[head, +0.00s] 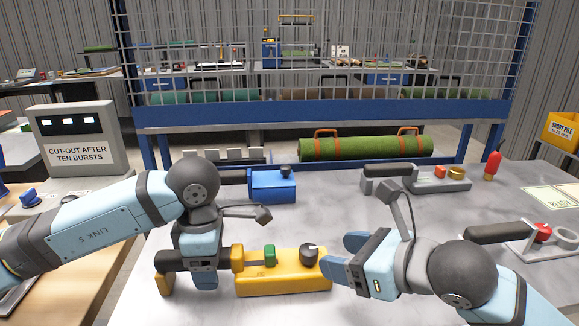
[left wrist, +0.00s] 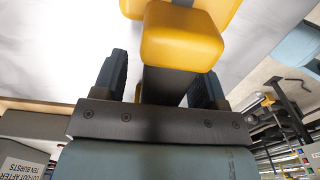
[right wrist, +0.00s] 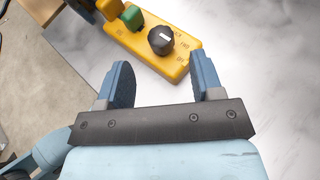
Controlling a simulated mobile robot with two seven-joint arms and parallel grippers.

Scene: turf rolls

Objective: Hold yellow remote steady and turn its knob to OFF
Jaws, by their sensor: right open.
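The yellow remote (head: 283,284) lies on the grey table at front centre, with a green block (head: 270,252) and a black knob (head: 309,252) on top. Its dark handle (left wrist: 168,84) sticks out to the left. My left gripper (left wrist: 158,80) has its fingers on either side of this handle, with a gap showing at one finger. My right gripper (right wrist: 162,82) is open and empty, just right of the remote. In the right wrist view the knob (right wrist: 161,40) lies beyond the fingertips.
A blue remote (head: 272,187) stands behind the left arm. A grey device (head: 440,183) with red and brass parts lies at back right, and another with a red knob (head: 543,233) at right. A green turf roll (head: 365,148) lies behind the table. Bare table shows between them.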

